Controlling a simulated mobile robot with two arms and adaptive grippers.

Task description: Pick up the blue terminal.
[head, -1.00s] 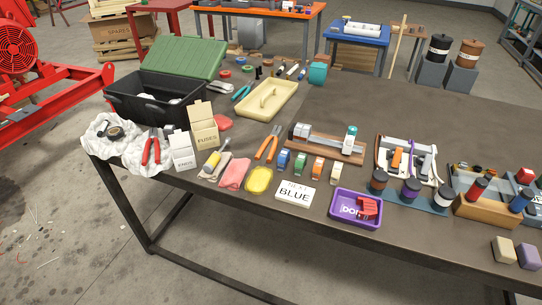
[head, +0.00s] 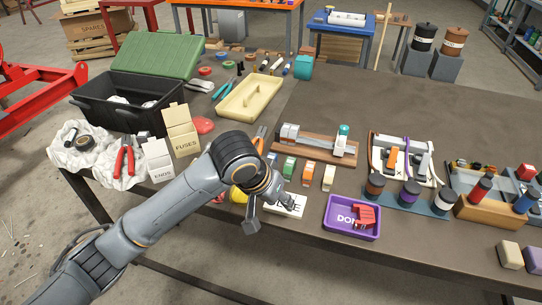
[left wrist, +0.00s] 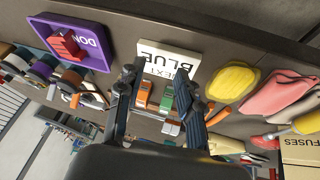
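The blue terminal (head: 271,158) stands on the table at the left end of a row with the green terminal (head: 289,167), orange terminal (head: 308,173) and white terminal (head: 328,178). My left arm partly hides it in the head view. My left gripper (head: 271,207) is over the white NEXT BLUE card (head: 296,208), on the near side of the row. In the left wrist view the gripper (left wrist: 156,74) is open and empty, with the orange and green terminals showing between its fingers. The blue terminal is mostly hidden behind the right-hand finger there. My right gripper is out of view.
A purple DONE tray (head: 337,229) holding a red terminal (head: 364,215) stands right of the card. A wooden base with a rail (head: 320,150) lies behind the row. The table right of the rail is partly clear.

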